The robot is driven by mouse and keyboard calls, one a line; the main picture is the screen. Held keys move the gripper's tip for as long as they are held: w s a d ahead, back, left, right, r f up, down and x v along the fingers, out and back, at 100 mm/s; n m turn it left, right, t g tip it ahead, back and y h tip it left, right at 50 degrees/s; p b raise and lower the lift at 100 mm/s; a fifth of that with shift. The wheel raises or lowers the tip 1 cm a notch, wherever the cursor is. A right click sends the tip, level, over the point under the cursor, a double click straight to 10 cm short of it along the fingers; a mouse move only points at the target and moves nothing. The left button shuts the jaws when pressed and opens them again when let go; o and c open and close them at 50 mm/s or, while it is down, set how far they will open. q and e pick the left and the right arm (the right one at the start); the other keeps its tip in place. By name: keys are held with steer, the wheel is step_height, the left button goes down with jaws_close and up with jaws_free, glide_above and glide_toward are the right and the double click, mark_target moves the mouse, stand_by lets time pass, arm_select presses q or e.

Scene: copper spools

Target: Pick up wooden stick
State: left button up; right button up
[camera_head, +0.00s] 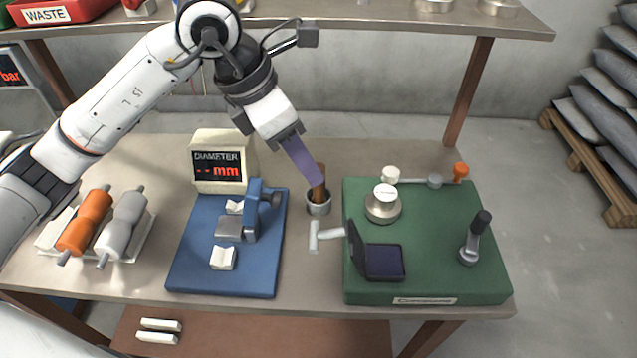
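The wooden stick (320,188) is brown and stands in a small metal cup (319,207) at the middle of the table, between the blue and green bases. My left gripper (314,172) reaches down from above, its purple finger at the upper part of the stick. The finger covers part of the stick, and only one finger shows clearly, so I cannot tell whether it grips the stick. My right gripper is not in view.
A blue base (190,262) with a gauge clamp and a diameter display (222,182) stands left of the cup. A green base (450,205) with an open dark box (384,262) is at right. A white T-shaped tool (325,235) lies before the cup. Spools (122,225) rest at left.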

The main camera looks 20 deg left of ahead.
mark_target(318, 197)
arm_select(q)
steer(key=x, duration=0.2)
steer(key=p+x, duration=0.1)
steer(key=x, duration=0.2)
steer(key=shift+w+d, duration=0.15)
steer(key=shift+d, duration=0.15)
jaws_close()
